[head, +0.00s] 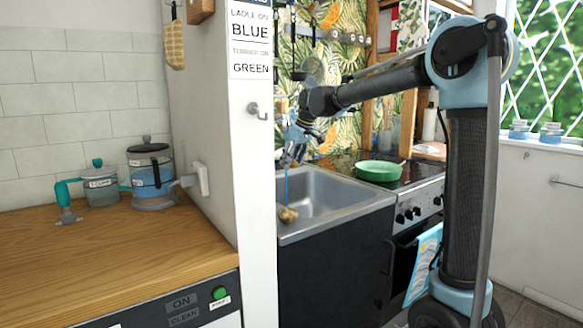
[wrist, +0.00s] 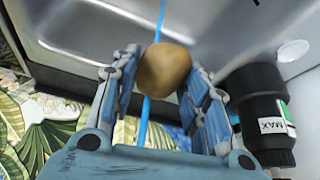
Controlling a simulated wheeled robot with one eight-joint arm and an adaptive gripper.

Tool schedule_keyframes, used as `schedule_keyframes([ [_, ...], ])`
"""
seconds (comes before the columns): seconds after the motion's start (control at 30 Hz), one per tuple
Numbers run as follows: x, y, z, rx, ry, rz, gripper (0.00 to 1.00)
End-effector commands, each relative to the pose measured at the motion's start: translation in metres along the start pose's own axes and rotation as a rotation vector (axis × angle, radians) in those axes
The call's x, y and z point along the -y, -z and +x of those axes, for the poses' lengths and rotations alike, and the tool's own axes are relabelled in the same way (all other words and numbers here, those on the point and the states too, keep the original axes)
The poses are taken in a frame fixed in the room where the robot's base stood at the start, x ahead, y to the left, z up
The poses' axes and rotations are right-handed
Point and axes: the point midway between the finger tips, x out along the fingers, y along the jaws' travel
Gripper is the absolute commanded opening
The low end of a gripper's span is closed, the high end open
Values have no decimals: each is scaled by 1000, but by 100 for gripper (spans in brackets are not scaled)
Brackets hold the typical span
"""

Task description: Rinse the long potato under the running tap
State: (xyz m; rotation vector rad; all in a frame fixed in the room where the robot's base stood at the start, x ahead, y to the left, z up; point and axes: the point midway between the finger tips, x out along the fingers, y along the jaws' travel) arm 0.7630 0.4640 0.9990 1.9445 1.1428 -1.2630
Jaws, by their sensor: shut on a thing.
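A brown potato (wrist: 164,70) sits between the two fingers of my gripper (wrist: 163,80) in the wrist view, seen nearly end-on, so its length does not show. My gripper is shut on it. A thin blue stream (wrist: 147,105) runs in line with the potato; I cannot tell whether it touches. In the head view my gripper (head: 288,158) points down over the sink (head: 335,190), and the blue stream (head: 286,185) falls below it. A brown lump (head: 288,214) shows at the stream's lower end, by the sink's near-left side; I cannot tell if it is the same potato.
A white wall panel (head: 254,180) stands just left of the sink. A green pan (head: 379,171) rests on the hob to the right. A black-and-white bottle (wrist: 265,115) is close to my gripper's right side. The wooden counter (head: 110,260) holds jugs.

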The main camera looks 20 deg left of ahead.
Motion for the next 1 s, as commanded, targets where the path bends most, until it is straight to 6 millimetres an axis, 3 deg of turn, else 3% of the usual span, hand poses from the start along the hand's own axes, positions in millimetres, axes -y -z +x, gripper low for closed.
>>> schedule_keyframes([
  [0.6, -11, -4, -2, 0, 0, 0, 16],
  [1.0, -7, -14, -6, 0, 0, 0, 16],
])
